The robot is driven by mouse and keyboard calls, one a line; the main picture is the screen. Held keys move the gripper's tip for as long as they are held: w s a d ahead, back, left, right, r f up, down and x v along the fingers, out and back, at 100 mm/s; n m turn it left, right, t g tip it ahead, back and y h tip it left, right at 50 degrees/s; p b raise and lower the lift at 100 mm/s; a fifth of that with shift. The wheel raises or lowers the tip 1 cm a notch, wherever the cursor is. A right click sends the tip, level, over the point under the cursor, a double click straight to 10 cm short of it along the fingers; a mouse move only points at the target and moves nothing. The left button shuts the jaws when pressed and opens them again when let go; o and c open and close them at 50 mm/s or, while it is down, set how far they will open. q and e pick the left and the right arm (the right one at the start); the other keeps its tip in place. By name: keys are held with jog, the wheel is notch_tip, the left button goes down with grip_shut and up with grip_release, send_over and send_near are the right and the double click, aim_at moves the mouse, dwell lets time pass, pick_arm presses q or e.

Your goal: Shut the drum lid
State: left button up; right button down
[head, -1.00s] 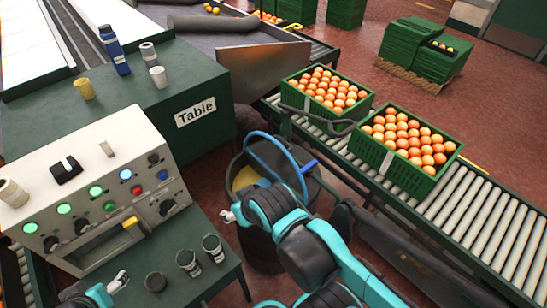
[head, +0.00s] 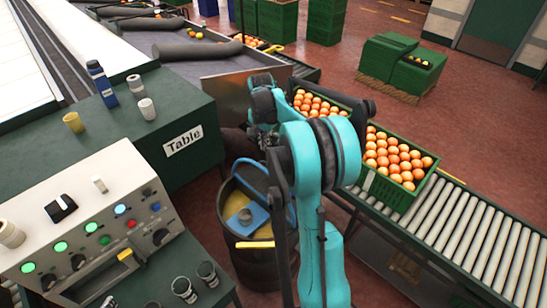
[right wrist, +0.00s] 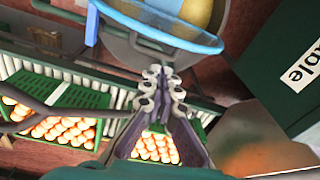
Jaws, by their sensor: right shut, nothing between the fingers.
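The dark drum (head: 266,268) stands between the table and the roller conveyor, with its mouth uncovered on the visible side. Yellowish contents and a blue piece (head: 246,217) show inside. A blue hoop (head: 262,177) rises at its far side; the hoop also shows in the right wrist view (right wrist: 150,27). I cannot clearly make out the lid panel; my arm covers the drum's right side. My right gripper (right wrist: 163,80) is shut and empty, pointing toward the drum's rim, apart from the hoop. In the head view its fingers are mostly hidden.
Crates of oranges (head: 391,180) stand on the roller conveyor (head: 470,238) to the right. The table (head: 200,105) with cups and a bottle is at left, and a control panel (head: 85,225) stands in front of it. A yellow bar (head: 255,244) crosses the drum's front edge.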

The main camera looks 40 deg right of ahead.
jog(key=d+f+m+b, duration=0.1)
jog(key=d+f, duration=0.1)
jog(key=f, duration=0.4)
jog(key=d+f+b, duration=0.2)
jog(key=f, duration=0.4)
jog(key=shift+w+d+f+m+g, duration=0.15)
jog(key=shift+w+d+m+g, duration=0.15)
jog(key=shift+m+g, duration=0.1)
jog(key=shift+a, duration=0.2)
